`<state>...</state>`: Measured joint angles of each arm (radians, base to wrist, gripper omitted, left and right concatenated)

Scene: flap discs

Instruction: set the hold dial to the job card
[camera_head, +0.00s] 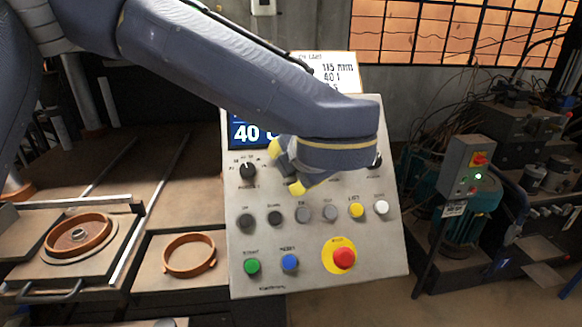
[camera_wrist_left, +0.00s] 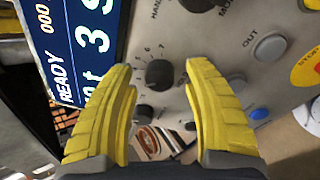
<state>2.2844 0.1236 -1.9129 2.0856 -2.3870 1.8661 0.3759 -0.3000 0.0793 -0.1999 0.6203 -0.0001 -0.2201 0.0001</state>
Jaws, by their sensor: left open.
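The job card (camera_head: 342,65) stands on top of the control panel (camera_head: 300,225). It reads "115 mm" and "40 t"; my left arm covers most of its last line. My left gripper (camera_head: 285,168) is open in front of the panel's dial row. In the left wrist view its yellow fingers (camera_wrist_left: 157,66) stand apart around a black dial (camera_wrist_left: 159,73) with small numbers, apparently the hold dial. Whether they touch it I cannot tell. In the head view the gripper hides this dial. The display (camera_wrist_left: 75,45) shows "READY" and "3 s". My right gripper is not in view.
A black pressure dial (camera_head: 248,171) is at the left and another dial (camera_head: 377,159) at the right. Below are several buttons, a green one (camera_head: 252,266), a blue one (camera_head: 290,263) and a red stop button (camera_head: 344,258). An orange ring (camera_head: 190,254) lies left.

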